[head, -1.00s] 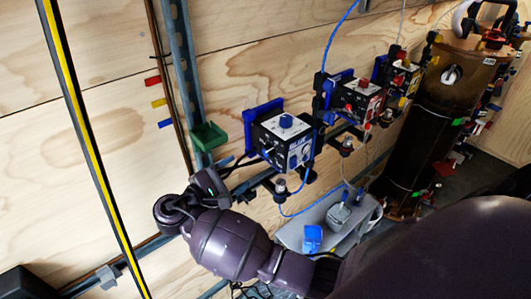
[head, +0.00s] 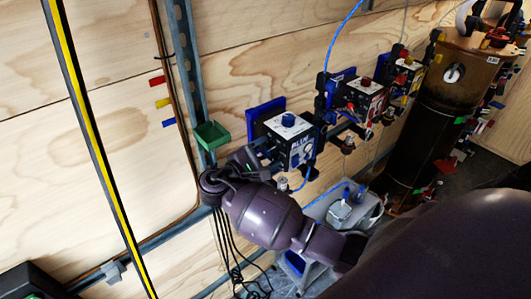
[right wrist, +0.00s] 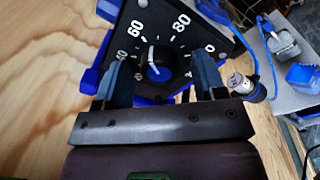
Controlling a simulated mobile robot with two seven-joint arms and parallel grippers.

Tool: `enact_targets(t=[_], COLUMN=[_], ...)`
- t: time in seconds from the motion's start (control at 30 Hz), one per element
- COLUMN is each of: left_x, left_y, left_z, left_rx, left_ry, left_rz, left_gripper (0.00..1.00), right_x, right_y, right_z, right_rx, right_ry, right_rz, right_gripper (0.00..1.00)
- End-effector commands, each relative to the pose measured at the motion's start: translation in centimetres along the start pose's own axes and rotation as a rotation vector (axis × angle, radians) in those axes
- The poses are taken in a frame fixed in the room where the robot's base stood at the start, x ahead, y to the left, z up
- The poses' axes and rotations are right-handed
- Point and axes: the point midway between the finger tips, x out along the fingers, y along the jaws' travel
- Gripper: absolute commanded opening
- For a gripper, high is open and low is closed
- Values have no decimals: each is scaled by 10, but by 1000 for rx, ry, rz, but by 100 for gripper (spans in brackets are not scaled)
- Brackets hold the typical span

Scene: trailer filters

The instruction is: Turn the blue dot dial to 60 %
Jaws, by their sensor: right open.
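The box labelled BLUE (head: 290,150) is mounted on the wooden wall in the head view, with a blue knob (head: 288,120) on it. In the right wrist view, a dark dial face carries white marks including 60 and 80. Its round knob (right wrist: 160,72) has a blue centre and a white pointer. The pointer points between 60 and 80. My right gripper (right wrist: 163,78) is open, with one finger on each side of the knob in the picture; I cannot tell whether they touch it. In the head view the right gripper (head: 258,158) is beside the box's left side. My left gripper is not in view.
A red-marked box (head: 360,98) and a yellow-marked box (head: 405,75) are mounted farther right. A brown cylinder (head: 440,110) stands beyond them. A green holder (head: 211,135) is on the wall near my arm. A grey cart (head: 325,208) stands below.

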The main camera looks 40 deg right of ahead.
Motion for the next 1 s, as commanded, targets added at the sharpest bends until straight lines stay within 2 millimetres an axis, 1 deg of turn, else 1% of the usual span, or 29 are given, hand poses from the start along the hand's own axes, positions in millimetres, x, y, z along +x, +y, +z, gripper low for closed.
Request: enact_targets(t=[0.03, 0.07, 0.1, 0.37, 0.47, 0.73, 1.0], left_x=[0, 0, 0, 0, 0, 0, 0], left_y=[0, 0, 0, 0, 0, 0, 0], left_z=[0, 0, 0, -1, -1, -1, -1], left_rx=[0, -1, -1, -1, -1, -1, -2], left_ry=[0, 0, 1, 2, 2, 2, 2], left_rz=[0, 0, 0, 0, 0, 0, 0], left_gripper=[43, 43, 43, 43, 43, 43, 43], right_x=[0, 0, 0, 0, 0, -1, -1], right_y=[0, 0, 0, 0, 0, 0, 0], right_z=[0, 0, 0, 0, 0, 0, 0], right_rx=[0, 0, 0, 0, -8, -121, -135], right_ry=[0, 0, 0, 0, 0, 7, 8], right_rz=[0, 0, 0, 0, -1, -9, -10], right_gripper=[64, 61, 55, 15, 15, 15, 15])
